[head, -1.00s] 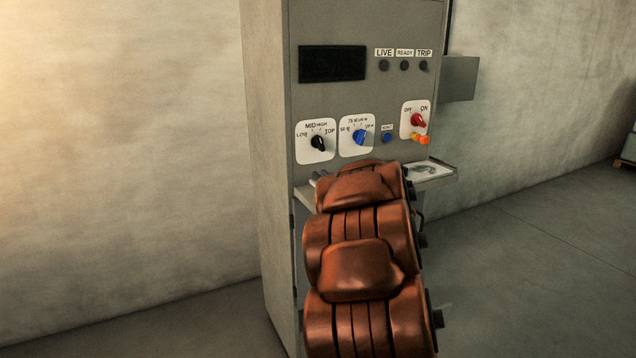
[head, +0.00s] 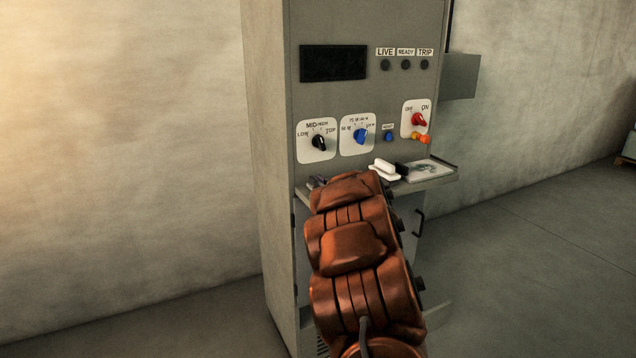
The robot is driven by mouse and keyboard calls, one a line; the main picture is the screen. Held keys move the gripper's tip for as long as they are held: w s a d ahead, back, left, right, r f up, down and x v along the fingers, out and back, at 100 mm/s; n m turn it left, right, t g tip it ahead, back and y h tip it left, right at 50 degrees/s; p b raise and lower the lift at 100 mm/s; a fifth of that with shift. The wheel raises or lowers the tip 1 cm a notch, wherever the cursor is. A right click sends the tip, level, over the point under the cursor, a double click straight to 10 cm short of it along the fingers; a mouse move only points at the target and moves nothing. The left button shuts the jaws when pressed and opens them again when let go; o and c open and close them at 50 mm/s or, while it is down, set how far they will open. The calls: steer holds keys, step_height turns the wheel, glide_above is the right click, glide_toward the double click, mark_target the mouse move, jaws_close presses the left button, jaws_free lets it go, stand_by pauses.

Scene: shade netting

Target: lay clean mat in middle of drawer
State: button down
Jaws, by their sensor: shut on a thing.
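My arm rises from the bottom of the head view and reaches up to the front of a grey cabinet. Its end is turned away, so my gripper and anything in it are hidden behind the arm. A flat sheet with a grey pattern (head: 428,171) lies on the right of a ledge (head: 441,180) at the cabinet front. I cannot tell whether it is the clean mat. No drawer is plainly seen; a dark handle (head: 419,222) shows on the cabinet front below the ledge, right of the arm.
A white object (head: 384,169) and a black one (head: 402,168) are on the ledge beside the arm. Small dark items (head: 317,182) show at its left end. Knobs, a red switch (head: 418,119) and a dark display (head: 333,63) sit above.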

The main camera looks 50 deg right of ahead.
steer(key=shift+f, duration=0.1)
steer(key=c, duration=1.2)
jaws_free()
steer(key=b+v, duration=0.1)
steer(key=v, duration=1.1)
